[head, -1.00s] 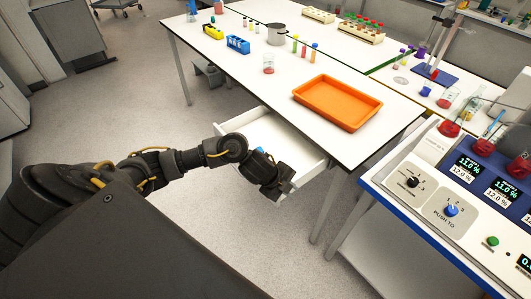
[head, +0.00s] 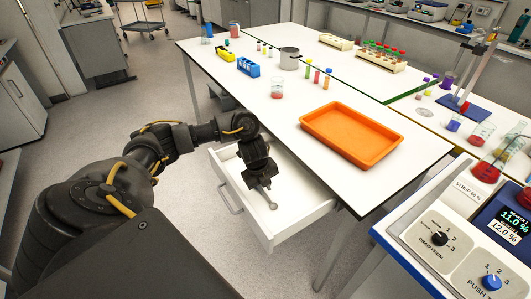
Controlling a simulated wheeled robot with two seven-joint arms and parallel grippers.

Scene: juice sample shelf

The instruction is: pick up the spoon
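The spoon (head: 270,200) is a small grey metal piece, seen in the head view just below the fingertips of my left gripper (head: 262,183). Its handle runs up between the fingers, and its bowl points down over the white drawer. My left gripper appears shut on the handle, though the fingers are dark and small in view. The open white drawer (head: 300,212) sticks out from under the white table (head: 240,95). My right gripper is not in view.
An orange tray (head: 352,134) lies near the table's front edge. A beaker (head: 277,88), a metal pot (head: 289,58), a blue rack (head: 248,67) and small vials stand behind it. A control panel (head: 450,240) fills the lower right. The table's left front is clear.

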